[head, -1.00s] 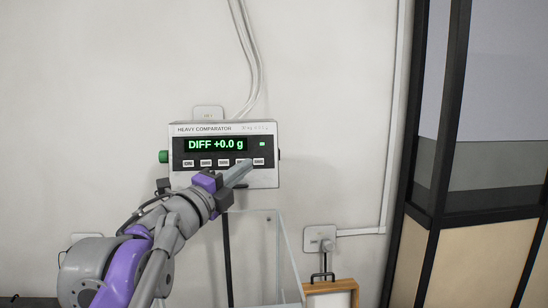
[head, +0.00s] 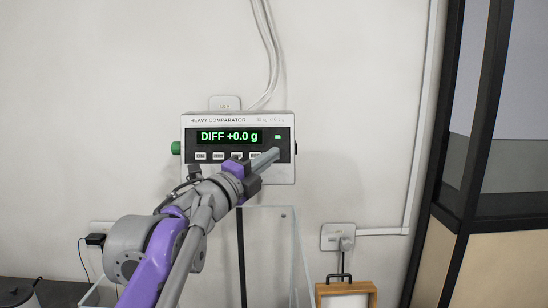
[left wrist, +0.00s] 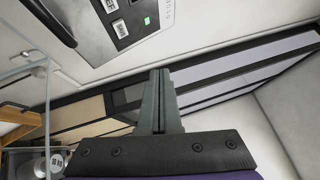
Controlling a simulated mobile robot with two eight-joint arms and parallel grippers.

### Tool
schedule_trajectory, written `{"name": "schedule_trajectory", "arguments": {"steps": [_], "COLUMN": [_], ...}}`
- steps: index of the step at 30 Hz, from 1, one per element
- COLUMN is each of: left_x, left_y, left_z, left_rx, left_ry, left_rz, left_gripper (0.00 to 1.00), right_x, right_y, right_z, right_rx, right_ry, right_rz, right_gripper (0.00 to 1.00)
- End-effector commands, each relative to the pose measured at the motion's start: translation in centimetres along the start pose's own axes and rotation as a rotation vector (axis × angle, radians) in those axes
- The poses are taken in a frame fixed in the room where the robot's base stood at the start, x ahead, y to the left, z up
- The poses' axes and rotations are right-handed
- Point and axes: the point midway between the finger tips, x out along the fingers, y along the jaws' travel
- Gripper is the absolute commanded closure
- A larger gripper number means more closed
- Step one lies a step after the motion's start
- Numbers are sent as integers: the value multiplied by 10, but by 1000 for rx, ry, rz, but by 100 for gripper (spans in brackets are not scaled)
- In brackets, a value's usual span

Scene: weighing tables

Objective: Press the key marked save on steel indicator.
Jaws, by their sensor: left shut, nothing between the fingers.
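The steel indicator (head: 238,175), labelled HEAVY COMPARATOR, is on the wall and reads DIFF +0.0 g in green. A row of small pale keys (head: 218,156) runs under its display; their markings are too small to read. My left gripper (head: 273,154) is shut and empty. In the head view its fingertips cover the rightmost key and part of the key beside it. I cannot tell whether they touch the panel. In the left wrist view, the shut fingers (left wrist: 159,80) point forward, and the indicator (left wrist: 100,38) with two keys shows at upper left. My right gripper is out of view.
A clear-walled case (head: 280,216) stands below the indicator. A green knob (head: 176,148) sticks out at the indicator's left side. A wall socket (head: 335,238) and a wooden box (head: 346,289) are at lower right. A dark-framed partition (head: 478,150) stands far right.

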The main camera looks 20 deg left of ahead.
Motion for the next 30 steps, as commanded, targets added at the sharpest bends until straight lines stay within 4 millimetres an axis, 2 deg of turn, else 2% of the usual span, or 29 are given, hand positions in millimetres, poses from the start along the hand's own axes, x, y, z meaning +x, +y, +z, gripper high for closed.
{"name": "schedule_trajectory", "arguments": {"steps": [9,15,30], "left_x": [32,46,51], "left_y": [25,33,38], "left_z": [23,33,37], "left_rx": [0,0,0], "left_ry": [0,0,0], "left_rz": [0,-1,0], "left_gripper": [100,100,100], "right_x": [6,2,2], "right_y": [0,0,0], "right_z": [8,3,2], "right_rx": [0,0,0], "right_ry": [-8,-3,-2], "right_rz": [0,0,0], "right_gripper": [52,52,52]}}
